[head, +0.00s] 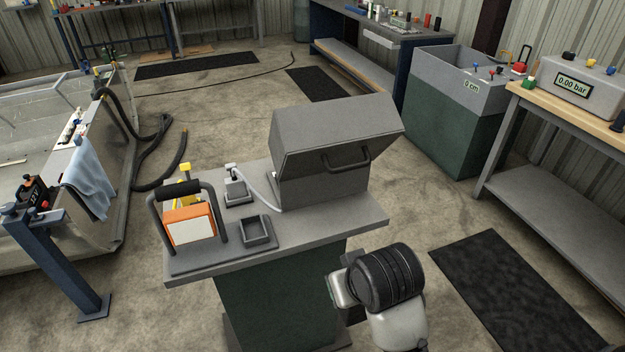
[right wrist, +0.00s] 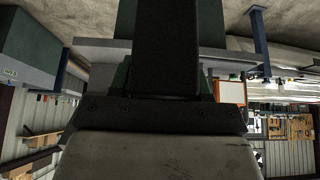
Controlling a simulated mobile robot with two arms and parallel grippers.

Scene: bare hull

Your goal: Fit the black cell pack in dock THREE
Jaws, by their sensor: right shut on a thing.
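My right arm comes in at the bottom of the head view, and its gripper (head: 341,289) is low in front of the bench, largely hidden by my wrist. In the right wrist view a black block (right wrist: 166,48), which I take for the black cell pack, is held in the gripper and fills the upper middle. Its far end is out of frame. I cannot make out a dock marked THREE. My left gripper is not in view.
A grey bench (head: 350,215) carries a large grey hood (head: 325,145) with a handle, an orange and white unit (head: 190,228), a small open tray (head: 257,231) and a cabled socket (head: 236,190). A green tank (head: 440,120) and a wooden-topped table (head: 570,115) stand right.

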